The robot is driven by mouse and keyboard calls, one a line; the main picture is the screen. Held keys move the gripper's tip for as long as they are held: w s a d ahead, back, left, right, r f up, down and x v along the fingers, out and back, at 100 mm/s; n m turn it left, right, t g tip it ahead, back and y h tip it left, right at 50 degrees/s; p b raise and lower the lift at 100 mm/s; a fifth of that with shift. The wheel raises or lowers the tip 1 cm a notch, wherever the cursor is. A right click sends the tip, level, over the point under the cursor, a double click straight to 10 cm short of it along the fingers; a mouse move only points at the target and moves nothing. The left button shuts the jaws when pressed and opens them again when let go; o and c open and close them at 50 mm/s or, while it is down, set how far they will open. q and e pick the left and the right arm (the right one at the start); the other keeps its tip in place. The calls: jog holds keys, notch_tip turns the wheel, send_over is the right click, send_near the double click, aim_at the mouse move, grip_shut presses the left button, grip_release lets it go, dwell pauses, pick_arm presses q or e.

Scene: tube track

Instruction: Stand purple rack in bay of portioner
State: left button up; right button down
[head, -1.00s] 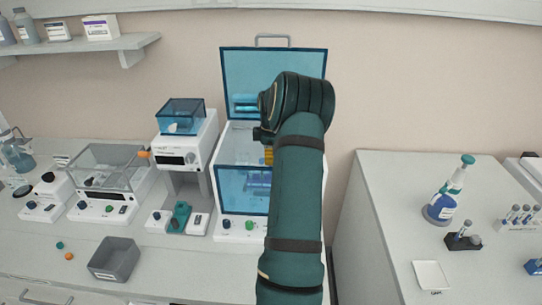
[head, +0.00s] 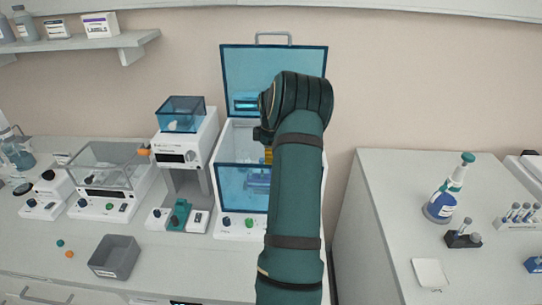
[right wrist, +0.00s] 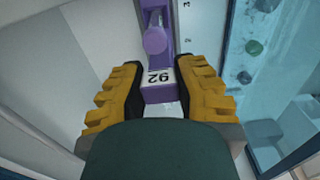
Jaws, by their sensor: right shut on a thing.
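The purple rack (right wrist: 158,45) shows in the right wrist view, with a round purple knob and a white label reading 92, upside down. My right gripper (right wrist: 162,88) is shut on it, with yellow fingers on both sides of the labelled part. In the head view my right arm hides the rack, and only a bit of yellow finger (head: 268,156) shows within the white unit with a blue window and raised lid (head: 231,190). The tall white unit with a blue hopper (head: 183,150) has an open bay below its head; it looks like the portioner. My left gripper is out of view.
A teal piece (head: 180,214) stands at the tall unit's base. A clear-covered unit (head: 105,185) and a grey bin (head: 114,258) are to the left. The blue window (right wrist: 270,75) is close on the gripper's right. A gap separates the two benches.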

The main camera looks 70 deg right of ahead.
jog(key=shift+f, duration=0.75)
dwell(0.8)
jog(key=c, duration=0.8)
grip_release()
jog(key=shift+o, duration=0.2)
notch_tip(320, 180, up, 12)
jog(key=shift+r, duration=0.1)
dwell(0.7)
